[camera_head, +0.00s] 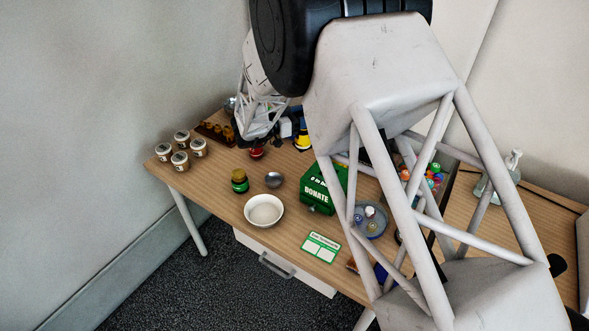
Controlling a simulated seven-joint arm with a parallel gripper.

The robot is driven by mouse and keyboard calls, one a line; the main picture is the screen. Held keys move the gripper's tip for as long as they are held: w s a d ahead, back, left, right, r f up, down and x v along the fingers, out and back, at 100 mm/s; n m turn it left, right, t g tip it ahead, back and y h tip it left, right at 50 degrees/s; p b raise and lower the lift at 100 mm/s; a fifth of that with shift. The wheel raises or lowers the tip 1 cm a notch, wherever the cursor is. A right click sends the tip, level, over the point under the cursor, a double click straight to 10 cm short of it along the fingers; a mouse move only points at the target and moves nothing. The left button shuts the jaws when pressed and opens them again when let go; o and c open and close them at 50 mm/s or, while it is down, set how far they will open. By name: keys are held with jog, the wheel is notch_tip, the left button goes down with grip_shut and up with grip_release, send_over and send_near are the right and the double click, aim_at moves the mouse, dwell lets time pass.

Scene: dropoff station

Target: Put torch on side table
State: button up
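I cannot pick out the torch for certain. A small yellow and black thing (302,141) stands on the wooden table (222,196), right of my gripper, but I cannot tell what it is. My gripper (254,146) is small and dark at the far side of the table. A small red thing (257,154) shows right under it; I cannot tell whether they touch. The fingers are too small and dark to tell open from shut. A second wooden surface (535,225) lies at the right; I cannot tell which surface is the side table.
A green donation box (321,186), white bowl (264,211), metal cup (273,180), dark jar (239,181) and green-edged card (320,247) occupy the table's middle. Several lidded tubs (181,159) stand at the left. A soap bottle (505,172) stands right. My arm hides much of the right side.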

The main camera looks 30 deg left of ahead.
aim_at(295, 143)
dwell(0.3)
jog(key=shift+f, duration=3.2)
jog(key=shift+f, duration=1.85)
jog(key=o, duration=1.3)
